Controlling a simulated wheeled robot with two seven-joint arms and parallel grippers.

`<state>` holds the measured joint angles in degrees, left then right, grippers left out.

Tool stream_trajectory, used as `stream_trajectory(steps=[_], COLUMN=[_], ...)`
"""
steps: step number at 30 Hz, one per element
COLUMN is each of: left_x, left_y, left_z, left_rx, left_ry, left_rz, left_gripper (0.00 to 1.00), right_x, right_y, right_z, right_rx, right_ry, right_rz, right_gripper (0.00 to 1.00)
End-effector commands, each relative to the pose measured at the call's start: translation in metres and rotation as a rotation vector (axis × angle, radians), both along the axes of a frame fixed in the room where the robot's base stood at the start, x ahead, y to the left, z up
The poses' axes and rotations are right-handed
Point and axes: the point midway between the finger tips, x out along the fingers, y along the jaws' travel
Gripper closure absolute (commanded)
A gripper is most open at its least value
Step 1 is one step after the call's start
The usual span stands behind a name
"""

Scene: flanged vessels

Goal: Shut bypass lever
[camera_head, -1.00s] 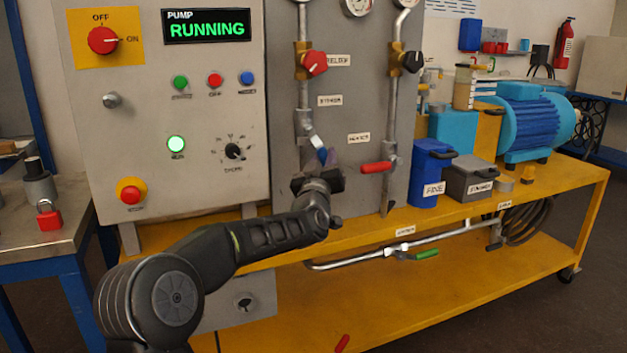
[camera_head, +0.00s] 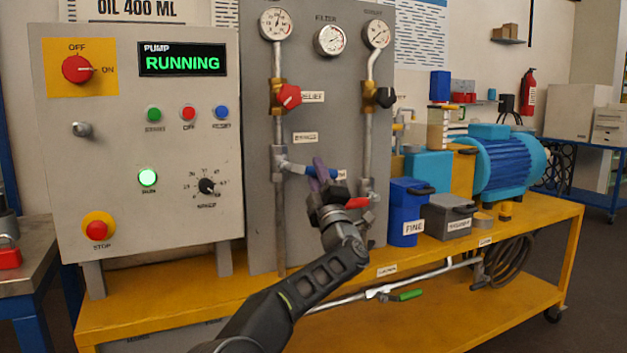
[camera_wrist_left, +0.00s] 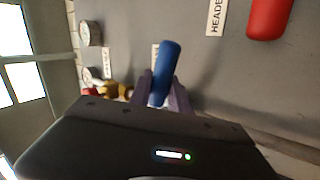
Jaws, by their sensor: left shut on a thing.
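The bypass lever has a blue handle (camera_head: 311,171) on a valve (camera_head: 281,160) in the left pipe, below a small label. It points right and slightly down, across the pipe. My left gripper (camera_head: 321,172) reaches it from below, its purple fingers shut on the handle near its outer end. In the left wrist view the blue handle (camera_wrist_left: 167,66) stands out between the two purple fingers (camera_wrist_left: 163,92). The gripper body hides part of the panel and the right pipe's lower end. My right gripper is not in view.
A red lever (camera_head: 357,203) on the right pipe sits close to the right of my left gripper. A red relief knob (camera_head: 289,96) and a black knob (camera_head: 385,97) are above. A blue container (camera_head: 408,212) stands right of the panel. The pump display (camera_head: 182,60) reads RUNNING.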

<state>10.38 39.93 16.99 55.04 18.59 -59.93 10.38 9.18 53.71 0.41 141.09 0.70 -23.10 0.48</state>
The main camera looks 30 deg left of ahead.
Motion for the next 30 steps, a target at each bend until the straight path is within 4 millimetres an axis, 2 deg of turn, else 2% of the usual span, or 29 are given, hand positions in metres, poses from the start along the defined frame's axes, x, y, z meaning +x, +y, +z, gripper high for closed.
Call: stream_trajectory(steps=[9, 27, 28, 30], left_x=[0.001, 0.0, 0.0, 0.0], left_y=[-0.001, 0.0, 0.0, 0.0], left_z=[0.015, 0.018, 0.019, 0.018], left_rx=[-0.106, -0.134, -0.134, -0.134], left_ry=[-0.152, -0.195, -0.195, -0.195], left_rz=[0.0, 0.0, 0.0, 0.001], left_gripper=[1.0, 1.0, 0.74, 0.69], right_x=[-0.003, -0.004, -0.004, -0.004], right_y=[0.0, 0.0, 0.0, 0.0], right_z=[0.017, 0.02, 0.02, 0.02], right_rx=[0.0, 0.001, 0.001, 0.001], right_ry=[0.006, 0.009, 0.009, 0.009], right_rz=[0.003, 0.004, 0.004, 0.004], right_gripper=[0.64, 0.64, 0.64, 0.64])
